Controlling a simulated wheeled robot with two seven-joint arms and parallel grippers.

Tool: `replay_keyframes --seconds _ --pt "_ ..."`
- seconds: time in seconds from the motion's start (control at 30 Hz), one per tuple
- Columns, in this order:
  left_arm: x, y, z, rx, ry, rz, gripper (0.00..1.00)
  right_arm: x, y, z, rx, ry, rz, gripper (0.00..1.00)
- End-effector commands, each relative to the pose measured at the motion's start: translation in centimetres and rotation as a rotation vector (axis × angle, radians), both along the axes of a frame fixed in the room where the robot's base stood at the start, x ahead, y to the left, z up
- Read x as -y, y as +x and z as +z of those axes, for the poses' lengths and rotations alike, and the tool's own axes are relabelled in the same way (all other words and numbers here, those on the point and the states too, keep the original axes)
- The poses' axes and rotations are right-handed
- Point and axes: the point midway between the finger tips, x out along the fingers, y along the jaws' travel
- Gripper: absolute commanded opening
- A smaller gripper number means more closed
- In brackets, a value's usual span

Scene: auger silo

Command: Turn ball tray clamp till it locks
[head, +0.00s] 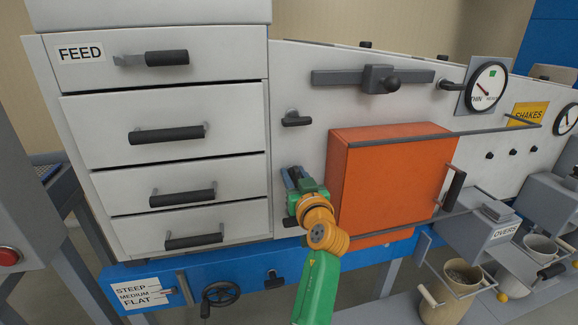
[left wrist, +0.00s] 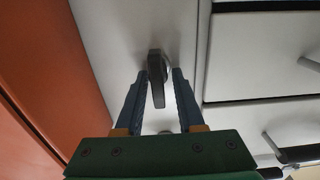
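A dark turn clamp handle (left wrist: 157,82) on the white panel lies between my left gripper's fingertips in the left wrist view. The left gripper (left wrist: 163,76) is open around it; the left finger is very near the handle and a gap shows at the right finger. In the head view the left gripper (head: 292,174) is against the panel between the drawers and the orange door, and it hides that handle. A similar dark clamp (head: 296,119) sits above it, its handle about level. No label shows which is the ball tray clamp. The right gripper is not in view.
The orange door (head: 385,185) with its bar handle stands close right of the gripper. Drawers (head: 178,180) with protruding handles stand close left. Below, a blue rail (head: 250,275) carries a handwheel (head: 220,294) and another clamp (head: 274,279). Buckets (head: 455,285) stand at lower right.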

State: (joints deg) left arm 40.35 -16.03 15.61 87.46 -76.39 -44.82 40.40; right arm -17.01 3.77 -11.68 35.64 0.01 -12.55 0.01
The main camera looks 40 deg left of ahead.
Motion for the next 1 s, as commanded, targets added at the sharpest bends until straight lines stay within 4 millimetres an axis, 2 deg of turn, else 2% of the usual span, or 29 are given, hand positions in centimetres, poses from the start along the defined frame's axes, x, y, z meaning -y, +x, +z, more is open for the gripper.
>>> replay_keyframes --seconds 0.27,0.3,0.43,0.47,1.0 --pt "0.08 0.01 0.17 0.002 0.006 0.0 0.45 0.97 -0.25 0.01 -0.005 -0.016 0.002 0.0" --pt "0.08 0.01 0.17 0.002 0.006 0.0 0.4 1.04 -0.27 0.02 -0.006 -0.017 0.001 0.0" --pt "0.09 0.02 0.16 0.002 0.006 0.0 0.04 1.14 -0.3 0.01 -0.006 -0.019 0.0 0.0" --pt "0.09 0.02 0.15 0.002 0.005 0.0 0.0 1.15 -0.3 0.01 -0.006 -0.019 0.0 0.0" --pt "0.18 0.11 -0.19 -0.066 0.052 -0.001 0.0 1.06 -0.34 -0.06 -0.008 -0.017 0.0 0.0"
